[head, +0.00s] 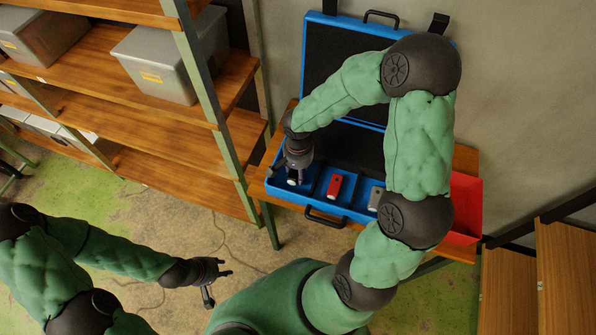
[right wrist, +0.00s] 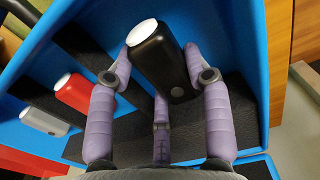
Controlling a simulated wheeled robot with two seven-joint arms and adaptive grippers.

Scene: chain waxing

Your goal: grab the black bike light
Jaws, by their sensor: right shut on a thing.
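The black bike light (right wrist: 158,62) has a white lens and sits between the purple fingers of my right gripper (right wrist: 155,75), which is shut on it. The fingers press on both its sides, with a third finger behind. In the head view my right gripper (head: 295,176) is over the left compartment of the open blue case (head: 357,215), and the light there is mostly hidden by the fingers. My left gripper (head: 212,277) is empty with fingers spread, low over the floor away from the case.
A red light (head: 335,186) and a grey light (head: 376,198) lie in the neighbouring compartments. The case lid (head: 333,55) stands open against the wall. A red bin (head: 466,205) is on the right. Wooden shelves (head: 160,128) with grey boxes (head: 165,60) stand at left.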

